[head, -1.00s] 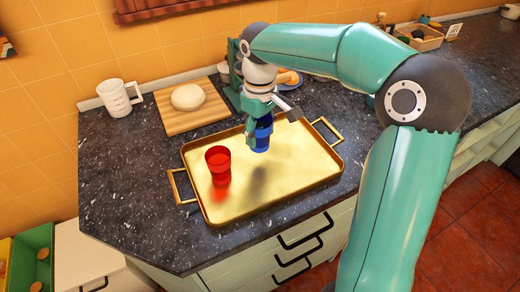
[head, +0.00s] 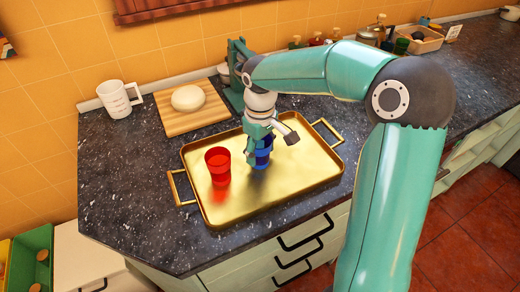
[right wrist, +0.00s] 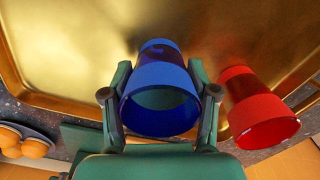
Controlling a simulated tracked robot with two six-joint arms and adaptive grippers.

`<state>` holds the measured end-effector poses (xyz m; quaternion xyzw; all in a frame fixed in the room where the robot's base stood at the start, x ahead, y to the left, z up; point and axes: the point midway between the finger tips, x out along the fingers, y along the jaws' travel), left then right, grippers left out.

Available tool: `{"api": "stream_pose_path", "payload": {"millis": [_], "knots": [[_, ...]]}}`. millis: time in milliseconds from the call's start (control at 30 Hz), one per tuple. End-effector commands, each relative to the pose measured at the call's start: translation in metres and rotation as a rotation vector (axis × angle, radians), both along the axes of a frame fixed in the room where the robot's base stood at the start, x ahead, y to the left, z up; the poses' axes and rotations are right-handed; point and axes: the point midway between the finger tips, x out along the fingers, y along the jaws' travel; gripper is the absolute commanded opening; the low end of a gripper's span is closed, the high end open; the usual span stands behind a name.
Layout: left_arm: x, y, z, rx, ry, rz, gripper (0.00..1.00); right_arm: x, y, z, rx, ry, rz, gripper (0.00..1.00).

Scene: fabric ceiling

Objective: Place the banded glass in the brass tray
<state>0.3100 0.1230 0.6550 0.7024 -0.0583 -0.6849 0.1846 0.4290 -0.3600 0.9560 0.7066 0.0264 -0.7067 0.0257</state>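The blue glass (head: 263,154), which shows darker bands in the right wrist view (right wrist: 160,85), is upright between the fingers of my right gripper (head: 262,146). The fingers (right wrist: 158,92) press on it from both sides. Its base is at or just above the floor of the brass tray (head: 305,165); I cannot tell if it touches. A red glass (head: 218,166) stands upright in the tray, left of the blue one and apart from it. It also shows in the right wrist view (right wrist: 258,110). My left gripper is not in view.
A cutting board (head: 170,115) with a pale round item (head: 188,98) and a white mug (head: 118,99) stand behind the tray. A green stand (head: 236,80) is behind my gripper. The tray's right part is clear. Bottles and a wooden box (head: 420,40) are at the back right.

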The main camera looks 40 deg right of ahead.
Motion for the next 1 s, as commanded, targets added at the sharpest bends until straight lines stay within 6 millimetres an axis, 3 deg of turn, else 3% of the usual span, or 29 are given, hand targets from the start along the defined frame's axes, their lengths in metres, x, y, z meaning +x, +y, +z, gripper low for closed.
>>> {"api": "stream_pose_path", "payload": {"millis": [100,533,667,1000], "knots": [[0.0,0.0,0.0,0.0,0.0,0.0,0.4,0.0,0.0,0.0,0.0,0.0,0.0,0.8],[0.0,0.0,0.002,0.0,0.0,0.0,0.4,0.0,0.0,0.008,-0.001,-0.001,0.0,0.8],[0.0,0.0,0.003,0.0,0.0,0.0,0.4,0.001,0.0,0.026,-0.002,-0.004,0.0,0.8],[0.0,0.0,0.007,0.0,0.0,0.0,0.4,0.001,0.0,0.094,-0.001,-0.003,0.001,0.8]]}}
